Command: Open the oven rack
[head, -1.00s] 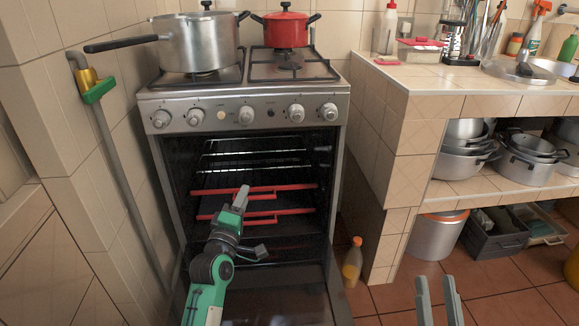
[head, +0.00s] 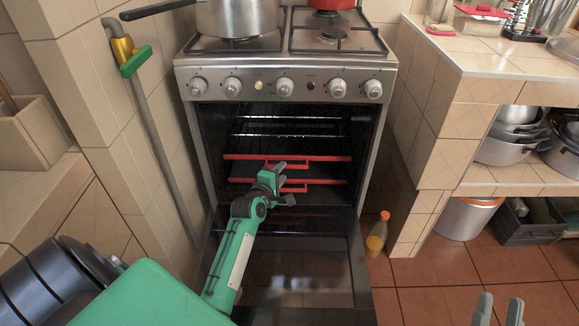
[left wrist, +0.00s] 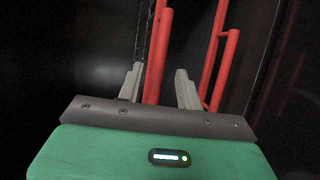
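The open oven (head: 286,75) holds an upper red-edged rack (head: 325,158) and a lower red-edged rack (head: 325,182), both inside the dark cavity. My left gripper (head: 278,168) reaches into the oven at the front of these racks. In the left wrist view my left gripper (left wrist: 160,88) has its fingers apart, with a red bar (left wrist: 160,55) between them and a visible gap beside it. A second red bar (left wrist: 225,70) stands to the right. I cannot tell which rack the bar belongs to. My right gripper (head: 499,312) is open and empty at the bottom right.
The oven door (head: 300,265) is folded down under my left arm. A steel pot (head: 237,18) and a red pot (head: 331,4) stand on the stove. A pole (head: 155,120) leans at the left wall. A bottle (head: 377,236) stands on the floor beside the right tiled pillar.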

